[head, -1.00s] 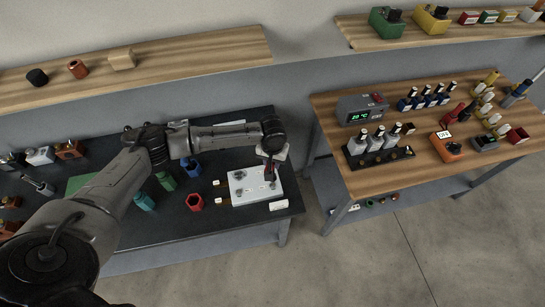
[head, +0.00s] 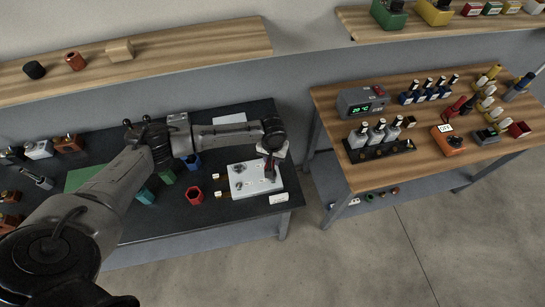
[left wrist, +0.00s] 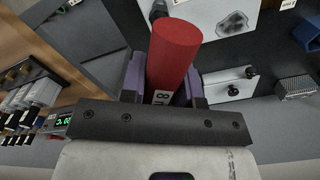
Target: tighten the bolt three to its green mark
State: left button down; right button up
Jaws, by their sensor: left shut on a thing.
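My left gripper (head: 271,158) is shut on a red cylindrical socket (left wrist: 174,50), held between its purple-grey pads in the left wrist view. A partly hidden label on the socket seems to start with "8". In the head view the gripper is over the right part of a white plate (head: 244,188) with several bolts on the dark bench. Whether the socket touches a bolt, which bolt is number three and where its green mark is, I cannot tell. The arm and socket hide part of the plate. My right gripper is not in view.
A red hexagonal socket (head: 195,195), a blue one (head: 192,162) and a teal one (head: 145,195) stand left of the plate. A wooden table (head: 365,178) with bottles and a controller (head: 361,101) is to the right. Shelves run behind.

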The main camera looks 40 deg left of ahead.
pick_arm(q)
jog(key=shift+f, duration=0.25)
dwell(0.3)
jog(key=shift+f, duration=1.35)
jog(key=shift+m, duration=0.3)
jog(key=m, duration=0.6)
jog(key=shift+m, duration=0.3)
jog(key=m, duration=0.3)
jog(key=shift+a, duration=0.1)
jog(key=m, duration=0.4)
jog(key=shift+n, duration=0.8)
